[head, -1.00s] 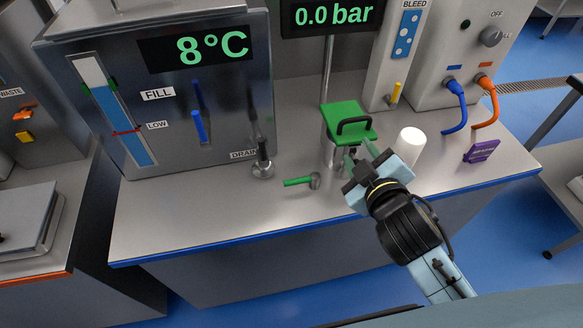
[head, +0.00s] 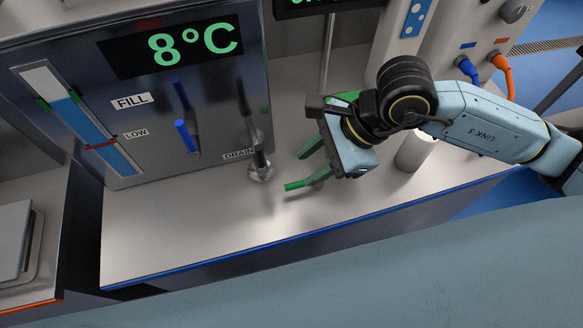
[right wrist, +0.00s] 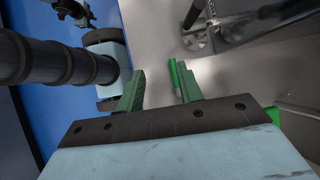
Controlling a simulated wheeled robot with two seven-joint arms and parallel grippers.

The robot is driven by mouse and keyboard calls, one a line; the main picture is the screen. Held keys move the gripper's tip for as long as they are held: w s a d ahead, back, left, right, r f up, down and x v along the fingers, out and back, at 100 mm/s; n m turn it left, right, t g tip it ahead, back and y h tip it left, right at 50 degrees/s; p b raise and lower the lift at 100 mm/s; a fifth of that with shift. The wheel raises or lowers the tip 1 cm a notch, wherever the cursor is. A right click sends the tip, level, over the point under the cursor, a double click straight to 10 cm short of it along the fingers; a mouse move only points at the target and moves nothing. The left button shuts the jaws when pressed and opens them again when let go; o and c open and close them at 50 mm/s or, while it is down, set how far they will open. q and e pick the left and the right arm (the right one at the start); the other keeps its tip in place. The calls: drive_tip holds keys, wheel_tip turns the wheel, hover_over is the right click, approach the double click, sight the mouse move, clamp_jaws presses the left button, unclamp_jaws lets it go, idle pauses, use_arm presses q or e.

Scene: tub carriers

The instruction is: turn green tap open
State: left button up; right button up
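The green tap's handle (head: 298,185) is a short green lever lying low over the bench and pointing left. Its right end and steel base are hidden behind my right gripper (head: 315,162). That gripper is open, with its green fingers pointing left and down just over the lever. In the right wrist view the fingers (right wrist: 160,90) stand apart, and the bright green lever (right wrist: 174,74) shows close beside the right finger. I cannot tell whether they touch. My left gripper does not show in the head view.
The drain tap (head: 260,168) with its black lever stands left of the green one. A steel tank (head: 150,110) with a blue lever (head: 186,137) rises behind. The bench (head: 190,235) is clear at front left.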

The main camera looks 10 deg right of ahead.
sight(291, 186)
drive_tip(key=shift+t+h, duration=0.3)
drive_tip(key=shift+h, duration=0.6)
drive_tip(key=d+x, duration=0.1)
drive_tip(key=x, duration=0.3)
drive_tip(key=w+d+x, duration=0.1)
drive_tip(key=x, duration=0.3)
drive_tip(key=f+x, duration=0.1)
drive_tip(key=x, duration=0.4)
drive_tip(key=shift+w+d+b, duration=0.2)
drive_tip(key=shift+d+b, duration=0.15)
drive_tip(key=shift+d, duration=0.05)
clamp_jaws()
